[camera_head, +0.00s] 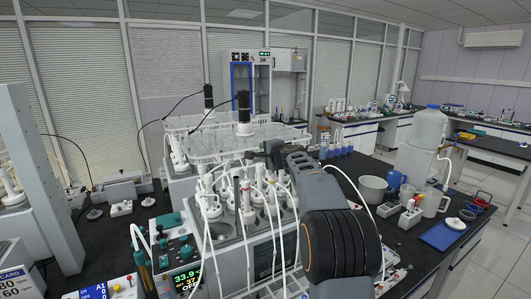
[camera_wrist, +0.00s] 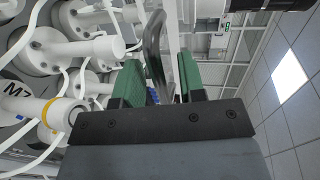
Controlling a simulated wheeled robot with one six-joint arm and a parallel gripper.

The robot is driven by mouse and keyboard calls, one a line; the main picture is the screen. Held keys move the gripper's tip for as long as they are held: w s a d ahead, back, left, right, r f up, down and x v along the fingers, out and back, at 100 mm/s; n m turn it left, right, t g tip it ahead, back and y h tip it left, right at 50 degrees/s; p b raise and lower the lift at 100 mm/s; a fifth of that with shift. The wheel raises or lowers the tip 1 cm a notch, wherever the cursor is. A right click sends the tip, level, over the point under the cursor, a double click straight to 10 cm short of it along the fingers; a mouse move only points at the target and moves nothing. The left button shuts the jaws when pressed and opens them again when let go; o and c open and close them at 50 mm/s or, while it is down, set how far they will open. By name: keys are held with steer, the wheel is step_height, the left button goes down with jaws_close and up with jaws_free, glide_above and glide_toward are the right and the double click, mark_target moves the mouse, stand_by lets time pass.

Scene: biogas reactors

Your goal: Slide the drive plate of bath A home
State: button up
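The near bath (camera_head: 225,250) has a lit display and white-capped bottles with tubes. A clear, perforated drive plate (camera_head: 225,143) with a black motor (camera_head: 244,112) sits above the bottles. Whether this bath is labelled A I cannot tell. My gripper (camera_head: 262,155) is at the plate's right front side, partly hidden by my arm. In the wrist view its green fingers (camera_wrist: 162,82) stand apart. A curved metal bar (camera_wrist: 153,45), like a handle, passes between them, close to the left finger with a gap on the right. White bottle fittings (camera_wrist: 75,45) fill the left.
A second bath with its own motor (camera_head: 208,95) stands behind. Bowl (camera_head: 372,188), jug (camera_head: 436,203), carboy (camera_head: 428,130) and blue tray (camera_head: 442,235) stand on the bench to the right. A grey upright post (camera_head: 40,170) rises at left. Loose tubes hang around the bottles.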

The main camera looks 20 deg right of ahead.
jaws_close()
stand_by(0.4)
